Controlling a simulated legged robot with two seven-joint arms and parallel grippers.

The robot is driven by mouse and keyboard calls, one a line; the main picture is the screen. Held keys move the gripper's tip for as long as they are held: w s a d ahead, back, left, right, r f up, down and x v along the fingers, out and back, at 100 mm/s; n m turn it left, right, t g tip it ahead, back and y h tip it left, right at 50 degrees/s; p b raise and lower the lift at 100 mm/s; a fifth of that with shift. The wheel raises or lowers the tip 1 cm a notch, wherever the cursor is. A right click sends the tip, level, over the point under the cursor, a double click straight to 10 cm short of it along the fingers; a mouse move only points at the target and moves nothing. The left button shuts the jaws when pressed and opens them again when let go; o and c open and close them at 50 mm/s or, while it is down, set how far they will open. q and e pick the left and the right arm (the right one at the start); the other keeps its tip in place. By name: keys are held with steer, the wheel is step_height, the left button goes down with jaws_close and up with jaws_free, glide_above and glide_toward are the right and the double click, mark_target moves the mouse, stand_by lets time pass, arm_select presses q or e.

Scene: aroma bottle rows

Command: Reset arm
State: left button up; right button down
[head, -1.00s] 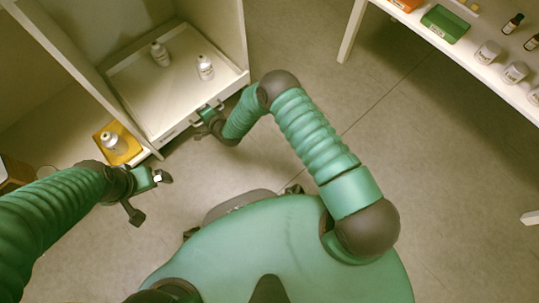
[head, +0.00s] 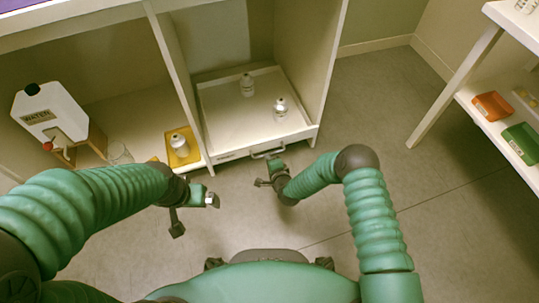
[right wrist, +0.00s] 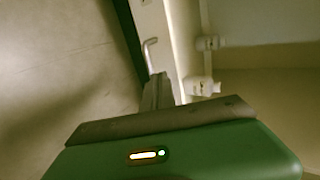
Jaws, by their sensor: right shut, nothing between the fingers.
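My right gripper (head: 267,177) is shut and empty. It is just in front of the handle (head: 268,153) of a white pull-out tray (head: 230,132); in the head view I cannot tell whether they touch. In the right wrist view my shut fingers (right wrist: 158,90) point toward the handle (right wrist: 150,52), with a small gap in the picture. My left gripper (head: 195,214) is open and empty, in front of the cabinet, left of the right one.
A yellow mat (head: 186,159) with a bottle (head: 179,145) lies left of the cabinet divider (head: 180,85). A water container (head: 50,112) stands at far left. A shelf (head: 478,110) with orange and green boxes is at right. The floor between is clear.

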steer(key=s+d+r+n+g+h+p, duration=0.1)
steer(key=s+d+r+n+g+p, duration=0.2)
steer(key=r, duration=0.6)
steer(key=s+d+r+n+g+p, duration=0.1)
steer(key=s+d+r+n+p, duration=0.1)
steer(key=s+d+r+n, duration=0.5)
steer(key=s+d+r+n+g+h+p, duration=0.1)
steer(key=s+d+r+n+g+p, duration=0.1)
steer(key=s+d+r, duration=0.55)
steer(key=s+d+r+n+g+h+p, duration=0.2)
steer(key=s+r+g+p, duration=0.1)
steer(key=s+r, duration=0.85)
step_height(320, 180, up, 37)
steer(key=w+p, duration=0.1)
steer(key=p, duration=3.4)
steer(key=shift+w+f, duration=0.2)
steer(key=shift+d, duration=0.1)
